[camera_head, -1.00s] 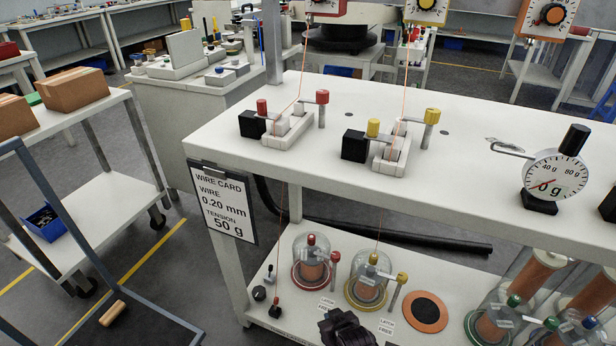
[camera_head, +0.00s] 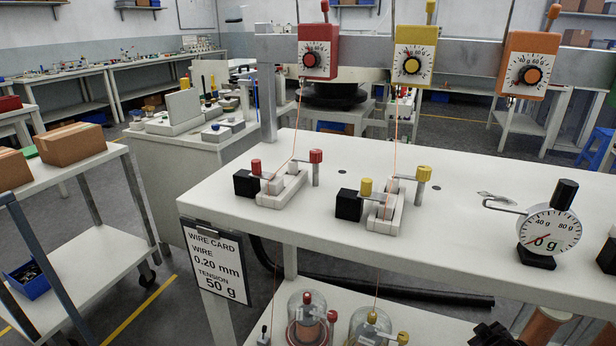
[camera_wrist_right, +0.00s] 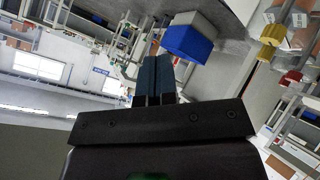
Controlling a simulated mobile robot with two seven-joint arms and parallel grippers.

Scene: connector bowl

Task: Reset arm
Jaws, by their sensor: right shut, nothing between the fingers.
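My right gripper (camera_wrist_right: 153,75) shows in the right wrist view, with its two dark blue fingers side by side, shut and empty. My left gripper is in neither view.
The white bench (camera_head: 450,185) holds two clamp fixtures with red (camera_head: 283,188) and yellow (camera_head: 385,205) knobs, and a round gauge (camera_head: 548,235). Red, yellow and orange dial boxes (camera_head: 411,64) hang above. Glass domes (camera_head: 307,320) stand on the lower shelf. A blue block (camera_wrist_right: 190,38) shows past my fingers.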

